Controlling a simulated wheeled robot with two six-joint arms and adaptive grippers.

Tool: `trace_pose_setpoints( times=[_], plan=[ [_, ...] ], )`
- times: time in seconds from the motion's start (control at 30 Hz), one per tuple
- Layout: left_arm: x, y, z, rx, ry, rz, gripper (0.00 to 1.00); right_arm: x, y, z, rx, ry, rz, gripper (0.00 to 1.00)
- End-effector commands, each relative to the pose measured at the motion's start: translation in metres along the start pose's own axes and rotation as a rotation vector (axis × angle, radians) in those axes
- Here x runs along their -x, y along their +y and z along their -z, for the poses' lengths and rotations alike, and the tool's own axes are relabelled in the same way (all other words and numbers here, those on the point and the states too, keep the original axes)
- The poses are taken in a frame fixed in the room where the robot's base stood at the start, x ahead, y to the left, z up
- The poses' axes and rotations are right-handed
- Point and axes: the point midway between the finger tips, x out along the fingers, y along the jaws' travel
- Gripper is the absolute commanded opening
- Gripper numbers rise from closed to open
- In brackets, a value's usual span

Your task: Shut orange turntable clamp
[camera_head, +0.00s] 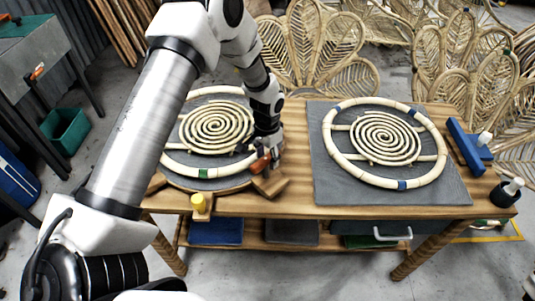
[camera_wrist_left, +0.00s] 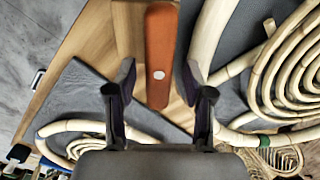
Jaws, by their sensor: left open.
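The orange clamp (camera_head: 260,163) is at the right front edge of the round turntable (camera_head: 232,183). In the left wrist view its orange lever (camera_wrist_left: 159,45) lies lengthwise just beyond and between my fingertips. My left gripper (camera_wrist_left: 158,85) is open, with one finger on each side of the lever's near end; I cannot tell whether they touch. In the head view the left gripper (camera_head: 268,145) points down at the clamp and partly covers it. A rattan ring with a spiral (camera_head: 217,126) lies on the turntable. My right gripper is not in view.
A yellow-topped block (camera_head: 198,203) stands at the turntable's front edge. A second rattan ring (camera_head: 385,142) lies on a grey board (camera_head: 325,190) to the right. A blue tool (camera_head: 467,150) and a dark bottle (camera_head: 507,192) sit at the right end of the wooden table (camera_head: 300,207). Rattan chairs stand behind.

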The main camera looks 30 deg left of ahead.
Motion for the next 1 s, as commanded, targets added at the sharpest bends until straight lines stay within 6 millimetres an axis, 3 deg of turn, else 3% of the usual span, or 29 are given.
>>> trace_pose_setpoints(
  times=[0.2,0.33,0.37,0.77,1.0],
  plan=[
    [-0.0014,0.0001,0.0001,0.000,0.001,0.000,0.52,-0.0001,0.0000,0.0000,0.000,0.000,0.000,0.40],
    [-0.0013,0.0002,0.0000,0.000,0.001,0.000,0.06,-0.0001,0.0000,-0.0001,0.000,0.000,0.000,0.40],
    [-0.0013,0.0002,0.0000,0.000,0.000,0.000,0.00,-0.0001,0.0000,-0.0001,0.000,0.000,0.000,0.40],
    [-0.0026,0.0007,-0.0009,-0.027,-0.002,-0.001,0.00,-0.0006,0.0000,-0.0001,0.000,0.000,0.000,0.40],
    [-0.0033,0.0016,-0.0011,-0.134,-0.003,-0.002,0.00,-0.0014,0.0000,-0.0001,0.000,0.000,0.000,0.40]
  ],
)
